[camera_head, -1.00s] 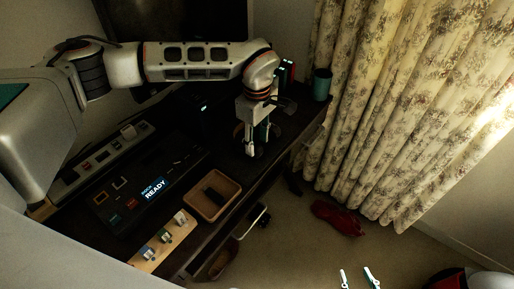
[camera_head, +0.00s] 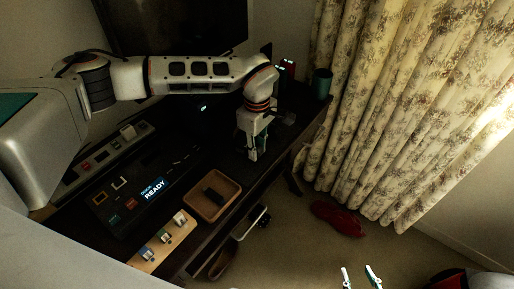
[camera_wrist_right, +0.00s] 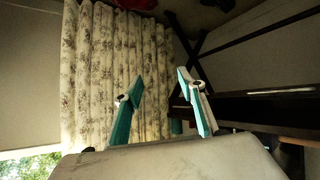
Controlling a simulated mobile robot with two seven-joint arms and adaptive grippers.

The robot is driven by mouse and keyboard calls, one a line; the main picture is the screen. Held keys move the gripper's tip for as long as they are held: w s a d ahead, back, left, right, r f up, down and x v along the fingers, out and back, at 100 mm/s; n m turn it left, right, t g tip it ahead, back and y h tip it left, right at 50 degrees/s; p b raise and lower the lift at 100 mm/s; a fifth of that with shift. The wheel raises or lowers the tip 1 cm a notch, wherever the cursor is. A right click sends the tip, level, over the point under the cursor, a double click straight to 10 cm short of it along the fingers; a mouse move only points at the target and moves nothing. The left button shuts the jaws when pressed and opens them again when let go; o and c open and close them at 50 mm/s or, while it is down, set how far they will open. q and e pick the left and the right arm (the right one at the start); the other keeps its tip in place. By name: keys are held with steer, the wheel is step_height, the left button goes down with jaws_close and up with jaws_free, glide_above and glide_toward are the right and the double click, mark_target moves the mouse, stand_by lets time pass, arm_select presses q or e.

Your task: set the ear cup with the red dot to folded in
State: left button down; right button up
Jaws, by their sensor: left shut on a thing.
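My left gripper (camera_head: 254,155) points down over the far right part of the dark desk. It is shut on a dark thing that appears to be part of the headphones; its fingers and the dim light hide most of it. A dark grey part (camera_head: 286,117) shows just right of the gripper. I cannot make out the red dot or tell how the ear cup is turned. My right gripper (camera_head: 361,277) is open and empty, low over the floor. Its two spread teal-and-white fingers also show in the right wrist view (camera_wrist_right: 160,90).
A wooden tray (camera_head: 233,186) with a dark object in it stands on the desk (camera_head: 222,150). Left of it are a console with a READY display (camera_head: 155,190) and a board with switches (camera_head: 165,241). A teal cup (camera_head: 321,82) stands near the curtain (camera_head: 405,90).

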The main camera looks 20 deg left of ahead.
arm_select(q)
steer(key=shift+w+a+r+n+p, duration=0.1)
steer(key=shift+w+n+p, duration=0.15)
steer(key=shift+n, duration=0.3)
steer(key=shift+w+n+p, duration=0.1)
steer(key=shift+n+p, duration=0.25)
steer(key=shift+n, duration=0.2)
steer(key=n, duration=0.1)
steer(key=n+p, duration=0.1)
steer(key=shift+w+a+n, duration=0.1)
steer(key=shift+w+n, duration=0.2)
steer(key=shift+w, duration=0.1)
steer(key=n, duration=0.1)
steer(key=n+p, duration=0.1)
steer(key=shift+w+a+n, duration=0.25)
steer(key=shift+w+n, duration=0.15)
steer(key=n, duration=0.1)
steer(key=n+p, duration=0.1)
steer(key=n, duration=0.1)
steer(key=w+a+n, duration=0.1)
steer(key=n, duration=0.1)
steer(key=shift+a+p, duration=0.1)
steer(key=shift+p, duration=0.3)
steer(key=shift+w+a+n, duration=0.1)
steer(key=shift+a+n, duration=0.15)
steer(key=shift+n, duration=0.55)
steer(key=shift+a+n+p, duration=0.1)
steer(key=shift+n+p, duration=0.25)
steer(key=shift+n, duration=0.05)
